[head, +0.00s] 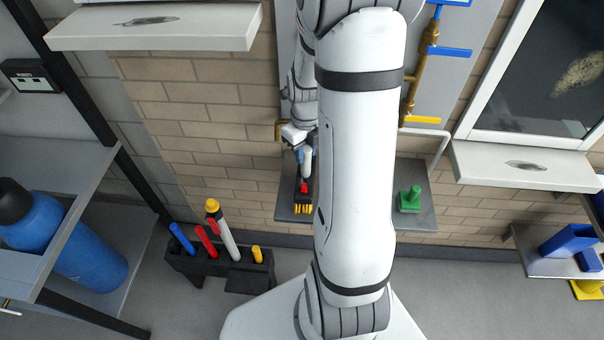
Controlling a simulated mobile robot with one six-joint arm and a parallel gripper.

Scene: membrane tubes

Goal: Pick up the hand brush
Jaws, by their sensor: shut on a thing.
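The hand brush (304,187) shows just left of my arm in the head view. It has a dark head with yellow bristles pointing down, a red part and a pale handle. My gripper (304,154) is above it and shut on the upper end of its handle. The brush is roughly upright, over the left part of a small grey wall shelf (428,217). I cannot tell whether the bristles touch the shelf. My arm hides the middle of the shelf.
A green brush-like item (410,199) stands at the shelf's right. A black floor rack (205,268) holds several coloured tubes below left. A blue bottle (75,250) lies on the left shelving.

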